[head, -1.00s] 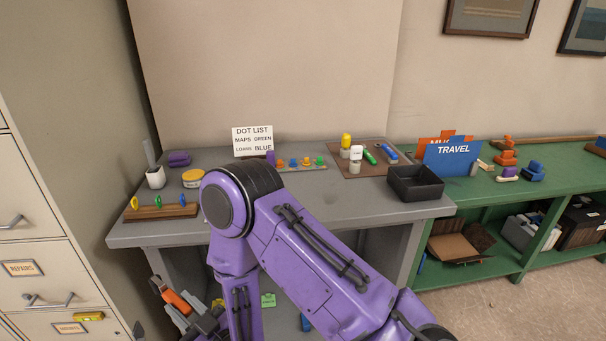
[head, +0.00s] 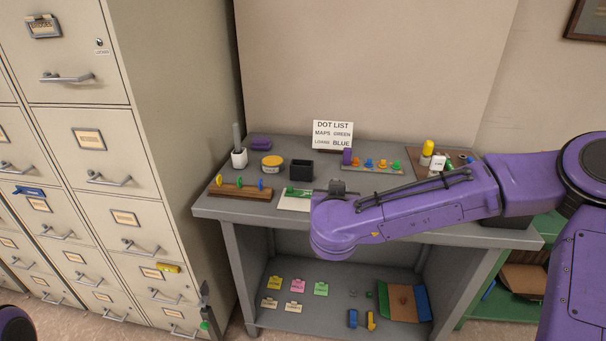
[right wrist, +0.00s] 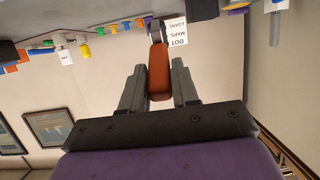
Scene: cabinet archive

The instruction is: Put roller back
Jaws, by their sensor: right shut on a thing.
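In the right wrist view my right gripper (right wrist: 158,88) is shut on the orange-red handle of the roller (right wrist: 158,65). The roller's grey metal end points away from the gripper, towards the desk and the sign. In the head view my right arm reaches in from the right over the desk's front edge. It hides the gripper and the roller there. A small black open holder (head: 301,170) stands on the desk. A white sheet (head: 293,204) with a green piece (head: 298,192) on it lies in front of the holder, partly behind my arm. My left gripper is not in view.
The grey desk (head: 208,207) carries a pen pot (head: 239,158), a yellow tin (head: 272,161), a wooden rack (head: 240,191) and a DOT LIST sign (head: 332,134). A filing cabinet (head: 120,180) stands close on the left. Small cards and blocks lie on the lower shelf.

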